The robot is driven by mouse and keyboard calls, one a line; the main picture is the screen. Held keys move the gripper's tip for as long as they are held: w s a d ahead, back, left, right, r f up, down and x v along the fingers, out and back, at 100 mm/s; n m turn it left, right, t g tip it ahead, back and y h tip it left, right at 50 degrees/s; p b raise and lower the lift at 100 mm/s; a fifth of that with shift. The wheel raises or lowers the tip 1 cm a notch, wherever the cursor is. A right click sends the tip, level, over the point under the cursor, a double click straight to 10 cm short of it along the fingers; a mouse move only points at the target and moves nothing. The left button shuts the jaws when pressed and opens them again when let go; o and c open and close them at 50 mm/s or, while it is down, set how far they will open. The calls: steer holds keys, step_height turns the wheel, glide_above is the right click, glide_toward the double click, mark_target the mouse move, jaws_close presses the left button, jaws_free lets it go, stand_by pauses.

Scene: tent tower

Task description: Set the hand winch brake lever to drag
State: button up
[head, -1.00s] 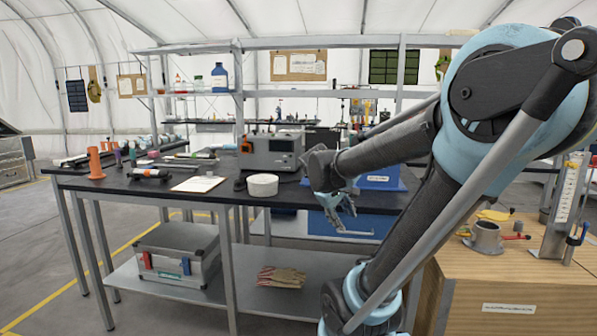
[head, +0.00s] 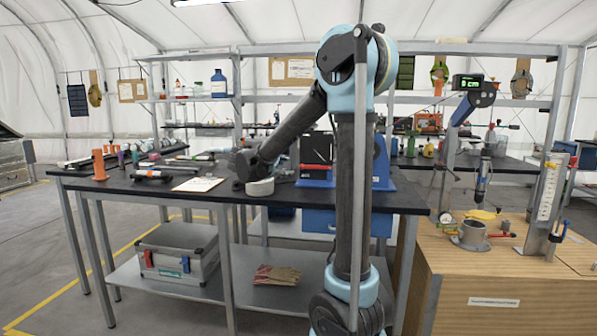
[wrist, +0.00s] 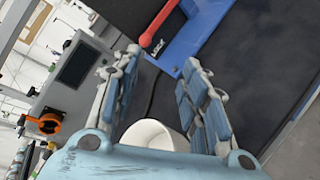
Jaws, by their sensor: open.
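The hand winch appears as a blue frame (head: 384,170) on the dark bench, partly hidden behind my arm in the head view. A red lever (head: 316,167) sticks out at its left side. In the wrist view the red lever (wrist: 160,22) shows at the top, above the blue base (wrist: 187,42) and a small label. My gripper (wrist: 158,68) is open and empty, with its fingers apart, short of the lever. In the head view my arm's end is left of the winch and the fingers are hard to make out. The lever's setting cannot be read.
A white round container (head: 260,187) stands on the bench (head: 225,195) close to my gripper; it also shows below the fingers (wrist: 152,136). A grey instrument box (wrist: 78,68) with a screen is at left in the wrist view. A clipboard (head: 198,184) lies further left.

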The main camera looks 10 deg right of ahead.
steer(key=w+a, duration=0.1)
steer(key=a, duration=0.1)
glide_toward(301, 166)
steer(key=shift+n+t, duration=0.3)
steer(key=shift+n, duration=0.1)
steer(key=x, duration=0.9)
steer(key=shift+s+f, duration=0.1)
steer(key=shift+f, duration=0.25)
jaws_close()
steer(key=shift+r, duration=0.1)
